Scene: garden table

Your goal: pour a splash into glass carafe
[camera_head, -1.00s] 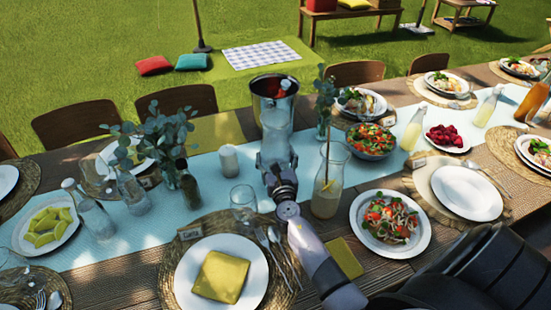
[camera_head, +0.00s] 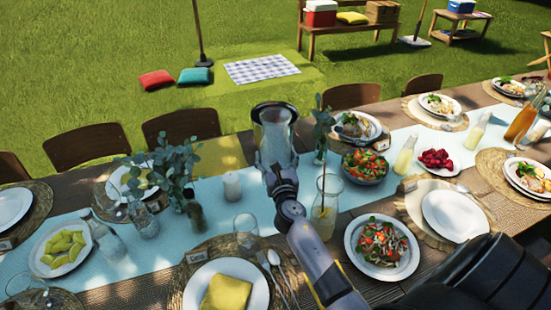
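A glass carafe (camera_head: 326,208) with pale liquid and a thin stick stands upright on the table, just right of my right forearm. My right arm reaches in from the lower right. Its gripper (camera_head: 274,138) points away from me, left of and beyond the carafe, and overlaps a metal bucket (camera_head: 256,113) in the picture. I cannot tell whether it touches the bucket or holds anything. The fingers blend into the bucket, so their opening is unclear. The bucket's contents are mostly hidden. My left gripper is not in view.
A drinking glass (camera_head: 245,230) and a white candle (camera_head: 231,186) stand left of my arm. A salad bowl (camera_head: 365,166) and a salad plate (camera_head: 384,246) lie to the right.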

